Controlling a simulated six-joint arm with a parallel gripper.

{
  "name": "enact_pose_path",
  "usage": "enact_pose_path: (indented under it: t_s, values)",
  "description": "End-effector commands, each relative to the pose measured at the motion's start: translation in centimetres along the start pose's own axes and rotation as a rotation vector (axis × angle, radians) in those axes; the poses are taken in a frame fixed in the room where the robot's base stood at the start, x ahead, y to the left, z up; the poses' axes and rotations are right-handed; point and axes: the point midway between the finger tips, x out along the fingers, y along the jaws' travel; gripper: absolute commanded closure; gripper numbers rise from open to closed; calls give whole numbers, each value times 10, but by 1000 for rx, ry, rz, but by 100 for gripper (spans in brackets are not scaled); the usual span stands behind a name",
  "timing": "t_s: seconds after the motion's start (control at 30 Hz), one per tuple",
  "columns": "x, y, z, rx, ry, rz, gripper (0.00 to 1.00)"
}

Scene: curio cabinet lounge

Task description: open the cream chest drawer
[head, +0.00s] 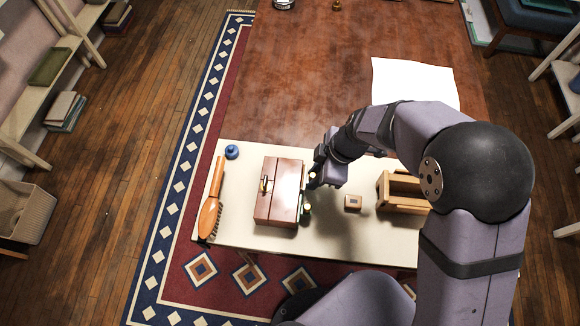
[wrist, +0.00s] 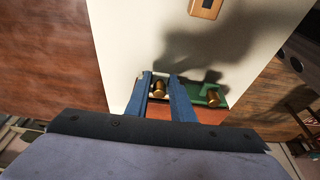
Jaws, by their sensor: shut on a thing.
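A small red-brown chest (head: 278,190) sits on the cream tabletop section, its drawer side facing right in the head view. A green drawer front (wrist: 222,88) with its own brass knob (wrist: 212,97) shows in the wrist view. The cream drawer front (wrist: 158,76) is beside it and partly hidden by my fingers. My gripper (head: 315,177) is at the chest's right side. In the wrist view my gripper (wrist: 162,92) has its blue fingers on either side of the cream drawer's brass knob (wrist: 159,88), shut on it. I cannot tell whether the cream drawer stands out from the chest.
A small wooden block (head: 353,202) and a wooden rack (head: 400,191) stand to the right of the chest. A wooden brush (head: 210,215) and a blue knobbed object (head: 232,152) lie to its left. White paper (head: 415,82) lies farther back. The surface between chest and block is clear.

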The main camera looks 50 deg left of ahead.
Motion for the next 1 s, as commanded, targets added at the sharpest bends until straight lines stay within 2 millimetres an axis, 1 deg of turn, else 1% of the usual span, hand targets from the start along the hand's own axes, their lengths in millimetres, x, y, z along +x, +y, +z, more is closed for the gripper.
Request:
enact_pose_path:
  t_s: [1.0]
  values:
    - [-13, 4, 36, 3, 1, 11, 100]
